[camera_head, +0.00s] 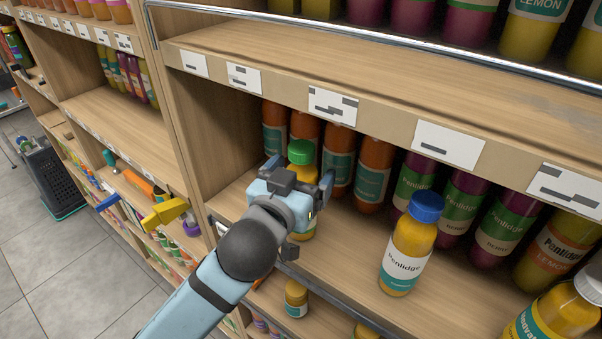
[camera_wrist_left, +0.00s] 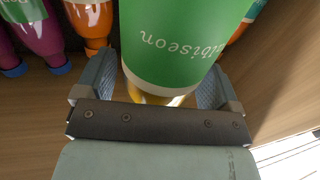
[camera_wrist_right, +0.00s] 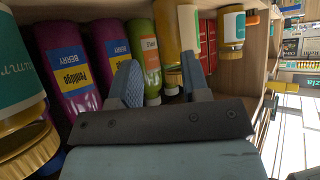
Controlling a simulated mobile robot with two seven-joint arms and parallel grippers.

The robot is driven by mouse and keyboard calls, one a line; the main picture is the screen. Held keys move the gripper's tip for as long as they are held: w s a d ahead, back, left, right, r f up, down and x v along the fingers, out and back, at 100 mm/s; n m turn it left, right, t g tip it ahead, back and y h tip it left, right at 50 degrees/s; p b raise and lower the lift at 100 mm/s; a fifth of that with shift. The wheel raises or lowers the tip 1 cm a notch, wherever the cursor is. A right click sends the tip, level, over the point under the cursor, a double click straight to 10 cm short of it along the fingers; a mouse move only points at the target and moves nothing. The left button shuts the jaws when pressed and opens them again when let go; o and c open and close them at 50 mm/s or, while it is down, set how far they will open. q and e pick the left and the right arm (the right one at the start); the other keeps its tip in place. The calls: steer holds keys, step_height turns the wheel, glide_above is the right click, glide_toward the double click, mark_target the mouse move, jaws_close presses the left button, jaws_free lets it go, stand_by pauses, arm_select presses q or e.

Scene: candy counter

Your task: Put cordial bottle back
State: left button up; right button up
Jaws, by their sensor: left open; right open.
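In the head view, a yellow bottle with a green cap (camera_head: 300,152) stands on the shelf at my left gripper (camera_head: 302,186), which hides most of it. The left wrist view shows a bottle with a green label (camera_wrist_left: 185,40) between the open fingers of that gripper (camera_wrist_left: 152,82). I cannot tell whether the fingers touch it. A Penlidge bottle with a blue cap (camera_head: 410,245) stands upright on the same shelf, to the right. My right gripper (camera_wrist_right: 158,85) is open in the right wrist view, with bottles beyond its fingers. Nothing shown marks which bottle is the cordial.
Orange bottles (camera_head: 341,160) and purple bottles (camera_head: 461,208) stand in rows behind. A white-capped bottle (camera_head: 560,310) stands at the right front. The upper shelf edge (camera_head: 338,107) overhangs the left gripper. Bare shelf shows between the green-capped and blue-capped bottles.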

steer(key=f+b, duration=0.2)
steer(key=shift+a+f+b, duration=0.15)
steer(key=shift+a+b, duration=0.05)
steer(key=shift+b, duration=0.15)
arm_select(q)
steer(key=v, duration=1.2)
arm_select(e)
steer(key=shift+w, duration=0.1)
arm_select(q)
steer(key=w+a+f+n+g+y, duration=0.1)
steer(key=a+f+g, duration=0.15)
steer(key=f, duration=0.95)
steer(key=a+f+g+y, duration=0.1)
steer(key=a+f, duration=0.2)
steer(key=f, duration=0.9)
steer(key=s+a+f+g+y, duration=0.1)
steer(key=s+a+f, duration=0.3)
steer(key=f, duration=0.4)
steer(key=s+a+f+n+g+y, duration=0.1)
steer(key=s+a+f, duration=0.4)
steer(key=f, duration=0.4)
steer(key=shift+s+f, duration=0.2)
steer(key=shift+f, duration=0.05)
